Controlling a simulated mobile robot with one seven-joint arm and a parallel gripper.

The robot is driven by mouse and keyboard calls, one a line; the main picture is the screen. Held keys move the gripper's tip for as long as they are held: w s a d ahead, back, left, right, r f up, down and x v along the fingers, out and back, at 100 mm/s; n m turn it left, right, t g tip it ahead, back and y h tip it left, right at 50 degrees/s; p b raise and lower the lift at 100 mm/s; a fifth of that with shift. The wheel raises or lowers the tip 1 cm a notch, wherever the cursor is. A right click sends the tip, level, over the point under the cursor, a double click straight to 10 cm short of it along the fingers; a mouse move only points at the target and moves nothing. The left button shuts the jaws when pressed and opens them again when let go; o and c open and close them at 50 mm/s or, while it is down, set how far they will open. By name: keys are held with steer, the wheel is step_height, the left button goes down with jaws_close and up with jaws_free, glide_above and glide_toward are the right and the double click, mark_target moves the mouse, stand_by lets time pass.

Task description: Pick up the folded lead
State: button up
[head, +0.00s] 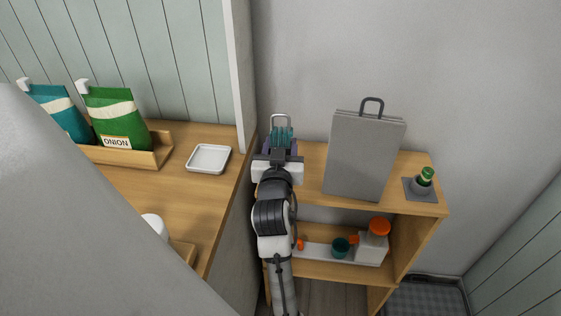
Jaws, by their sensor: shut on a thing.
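My gripper (279,155) is over the left end of the wooden shelf unit's top, seen from behind. It is shut on a teal bundle with a pale metal loop at its far end, which I take to be the folded lead (282,134). The lead shows just beyond the gripper; its near part is hidden by the gripper and wrist. Something purple shows at both sides of the gripper, partly hidden. I cannot tell whether the lead touches the shelf top.
A grey upright case (364,155) stands close on the right. A wooden counter (185,215) with a white tray (208,158) lies left. A white jar with an orange lid (372,245) is on the lower shelf.

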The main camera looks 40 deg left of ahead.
step_height(320, 180, up, 14)
steer(key=shift+r, duration=0.1)
stand_by(0.9)
